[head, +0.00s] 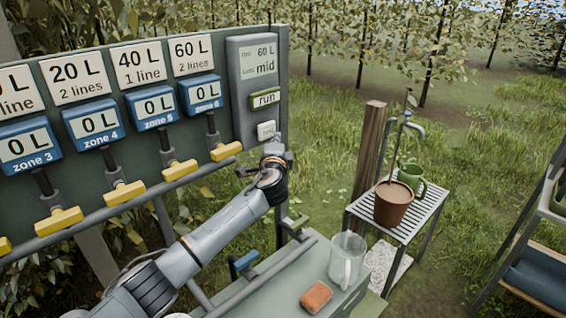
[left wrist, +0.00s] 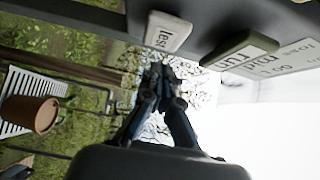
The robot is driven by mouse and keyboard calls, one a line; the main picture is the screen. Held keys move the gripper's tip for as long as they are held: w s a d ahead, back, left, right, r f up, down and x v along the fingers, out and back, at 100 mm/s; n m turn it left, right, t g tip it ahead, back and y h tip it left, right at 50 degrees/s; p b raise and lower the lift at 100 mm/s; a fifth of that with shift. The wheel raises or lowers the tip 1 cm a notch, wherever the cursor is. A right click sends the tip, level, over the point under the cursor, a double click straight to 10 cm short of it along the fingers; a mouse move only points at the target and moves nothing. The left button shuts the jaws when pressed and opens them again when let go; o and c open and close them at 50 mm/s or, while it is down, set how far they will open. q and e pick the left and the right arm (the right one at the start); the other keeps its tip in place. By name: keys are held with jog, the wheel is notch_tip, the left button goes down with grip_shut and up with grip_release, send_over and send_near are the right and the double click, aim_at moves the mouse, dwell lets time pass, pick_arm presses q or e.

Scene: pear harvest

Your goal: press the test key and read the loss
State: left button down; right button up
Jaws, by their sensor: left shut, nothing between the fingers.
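The pale test key (head: 266,130) sits at the bottom of the grey control box (head: 240,100) on the panel's right end. It also shows in the left wrist view (left wrist: 165,33), its label partly readable. The green run key (head: 265,98) is above it. The display (head: 258,60) on top reads 60 L and, on the loss line, "mid". My left gripper (head: 273,147) is shut and empty, its tips just below the test key. In the left wrist view its fingertips (left wrist: 158,72) are close to the key; I cannot tell whether they touch it. My right gripper is not in view.
Blue zone meters (head: 155,107) reading 0 L and yellow valve handles (head: 180,170) line the panel to the left. A bench (head: 285,290) below holds a glass jug (head: 347,258) and an orange sponge (head: 316,297). A slatted table (head: 415,215) with a potted plant (head: 393,203) stands right.

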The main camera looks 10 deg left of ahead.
pick_arm(q)
jog(key=s+d+b, duration=0.1)
jog(key=s+b, duration=0.1)
jog(key=s, duration=0.7)
jog(key=shift+d+f, duration=0.25)
jog(key=shift+d, duration=0.05)
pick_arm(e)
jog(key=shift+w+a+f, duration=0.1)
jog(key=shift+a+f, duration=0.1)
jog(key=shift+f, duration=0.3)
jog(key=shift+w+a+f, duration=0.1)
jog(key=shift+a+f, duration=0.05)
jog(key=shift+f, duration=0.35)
pick_arm(q)
jog(key=shift+r, duration=0.1)
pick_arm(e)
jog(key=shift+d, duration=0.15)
